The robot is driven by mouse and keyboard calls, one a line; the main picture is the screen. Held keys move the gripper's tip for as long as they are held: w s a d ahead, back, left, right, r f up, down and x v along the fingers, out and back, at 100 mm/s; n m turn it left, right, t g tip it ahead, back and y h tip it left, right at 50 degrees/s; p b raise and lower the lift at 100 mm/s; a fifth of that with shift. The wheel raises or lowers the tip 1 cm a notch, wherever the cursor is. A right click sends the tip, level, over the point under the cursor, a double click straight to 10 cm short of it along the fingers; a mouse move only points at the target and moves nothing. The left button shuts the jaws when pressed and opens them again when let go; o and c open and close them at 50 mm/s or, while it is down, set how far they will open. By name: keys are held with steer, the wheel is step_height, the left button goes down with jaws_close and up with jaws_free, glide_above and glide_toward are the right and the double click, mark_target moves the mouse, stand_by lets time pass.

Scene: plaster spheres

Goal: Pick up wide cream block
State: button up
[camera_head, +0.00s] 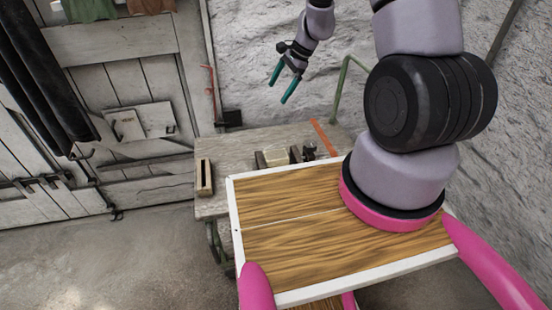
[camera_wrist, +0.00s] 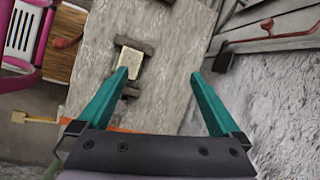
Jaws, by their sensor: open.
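The cream block (camera_head: 277,156) lies on a weathered workbench (camera_head: 236,148), among small dark pieces. It also shows in the wrist view (camera_wrist: 130,64), between a dark bar on its far side and another dark piece on its near side. My gripper (camera_head: 281,88) is open and empty, raised above the bench in the head view. In the wrist view its teal fingers (camera_wrist: 160,75) are spread wide.
A wooden holder (camera_head: 204,177) stands at the bench's left end. A dark bar (camera_wrist: 134,44) lies close beside the block. An orange strip (camera_head: 324,138) is to the right. A rough white wall (camera_head: 250,60) rises behind the bench, with a green pipe (camera_head: 341,87).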

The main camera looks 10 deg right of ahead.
steer(key=s+f+m, duration=0.1)
steer(key=f, duration=0.4)
steer(key=s+d+f+m+g, duration=0.1)
steer(key=f, duration=0.5)
steer(key=d+f+m, duration=0.1)
steer(key=f, duration=0.5)
steer(key=shift+s+f+h, duration=0.15)
steer(key=shift+s+h, duration=0.15)
steer(key=shift+s, duration=0.1)
glide_above(277, 155)
steer(key=d, duration=0.2)
step_height(277, 155, down, 5)
steer(key=shift+r, duration=0.2)
steer(key=x, duration=0.6)
steer(key=shift+f, duration=0.25)
jaws_close()
steer(key=shift+r, duration=0.1)
